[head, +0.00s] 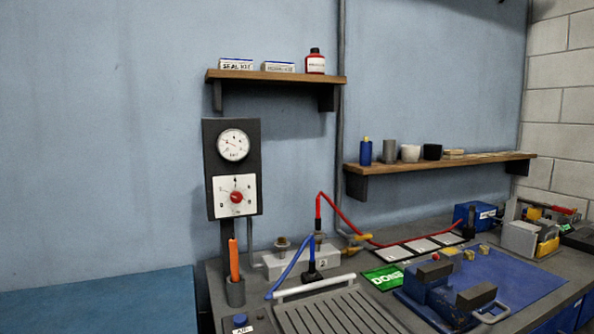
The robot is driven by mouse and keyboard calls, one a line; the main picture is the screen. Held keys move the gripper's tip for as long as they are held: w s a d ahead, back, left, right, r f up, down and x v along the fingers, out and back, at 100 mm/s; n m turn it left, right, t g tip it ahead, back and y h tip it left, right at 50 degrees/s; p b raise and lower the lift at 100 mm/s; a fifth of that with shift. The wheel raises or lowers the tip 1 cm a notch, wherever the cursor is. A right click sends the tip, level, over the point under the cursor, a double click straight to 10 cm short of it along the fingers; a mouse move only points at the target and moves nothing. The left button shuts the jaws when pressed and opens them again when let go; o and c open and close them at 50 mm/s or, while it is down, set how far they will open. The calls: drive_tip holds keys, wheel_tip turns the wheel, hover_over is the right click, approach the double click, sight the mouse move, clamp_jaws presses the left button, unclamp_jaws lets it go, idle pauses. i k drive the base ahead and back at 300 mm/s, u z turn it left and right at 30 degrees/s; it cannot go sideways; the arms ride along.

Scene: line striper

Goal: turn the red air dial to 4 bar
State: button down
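The red air dial (236,197) sits on a white square plate (249,187) low on a dark upright panel (211,160) fixed to the blue wall. The plate has marks around the dial, too small to read surely. A round white gauge (233,145) is above it on the same panel; its needle points to the left, and its numbers are too small to read. My gripper is not in the picture.
A cup with an orange tool (234,260) stands below the panel. Red hose (345,220) and blue hose (290,268) run from a grey block (300,262). A shelf (275,76) juts out above the panel's right. The blue surface (100,305) at lower left is bare.

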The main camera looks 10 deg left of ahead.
sight(236, 197)
drive_tip(key=u, duration=0.9)
drive_tip(key=i, duration=0.35)
drive_tip(key=u, duration=0.1)
